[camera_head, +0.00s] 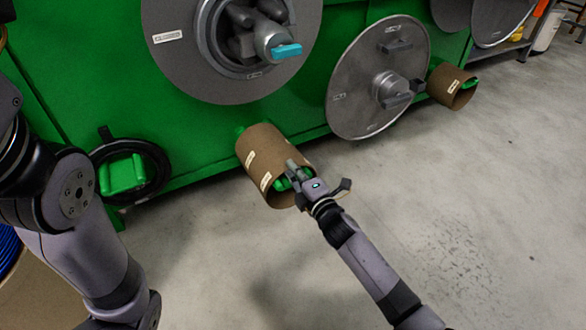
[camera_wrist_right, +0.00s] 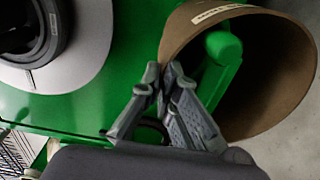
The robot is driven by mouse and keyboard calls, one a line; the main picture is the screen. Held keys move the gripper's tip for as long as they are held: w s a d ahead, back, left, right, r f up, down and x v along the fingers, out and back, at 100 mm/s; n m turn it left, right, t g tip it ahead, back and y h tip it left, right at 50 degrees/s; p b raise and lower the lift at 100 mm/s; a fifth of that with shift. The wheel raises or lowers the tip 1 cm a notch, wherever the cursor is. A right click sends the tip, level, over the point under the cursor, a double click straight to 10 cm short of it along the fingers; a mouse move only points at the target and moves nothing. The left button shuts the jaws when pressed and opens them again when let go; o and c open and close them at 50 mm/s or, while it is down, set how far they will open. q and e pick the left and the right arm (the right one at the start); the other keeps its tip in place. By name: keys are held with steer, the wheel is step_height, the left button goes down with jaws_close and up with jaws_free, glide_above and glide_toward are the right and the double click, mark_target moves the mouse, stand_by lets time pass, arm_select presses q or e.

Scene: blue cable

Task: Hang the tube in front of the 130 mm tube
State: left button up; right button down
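A brown cardboard tube (camera_head: 262,149) sits around a green peg on the green machine, its open end facing me. Two pale labels show on its side, too small to read; I cannot tell whether it is one tube or two end to end. My right gripper (camera_head: 296,172) is at the open end. In the right wrist view, its fingertips (camera_wrist_right: 168,78) are closed together on the near rim of the tube (camera_wrist_right: 285,85). The green peg end (camera_wrist_right: 222,47) shows inside it. A smaller brown tube (camera_head: 445,84) hangs on another peg at the right. My left gripper is out of view.
Large grey discs (camera_head: 375,75) stand on the machine front above the tubes. A black cable coil (camera_head: 152,158) hangs on a green holder at the left. A blue cable (camera_head: 7,250) lies at the left edge. The concrete floor is clear.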

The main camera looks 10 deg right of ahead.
steer(key=shift+f+b, duration=0.35)
steer(key=shift+f, duration=0.1)
stand_by(0.6)
steer(key=c, duration=1.7)
jaws_free()
steer(key=shift+o, duration=0.5)
steer(key=o, duration=0.4)
steer(key=shift+f, duration=0.2)
steer(key=shift+s+d+p, duration=0.2)
steer(key=shift+s+p, duration=0.1)
steer(key=shift+s, duration=0.35)
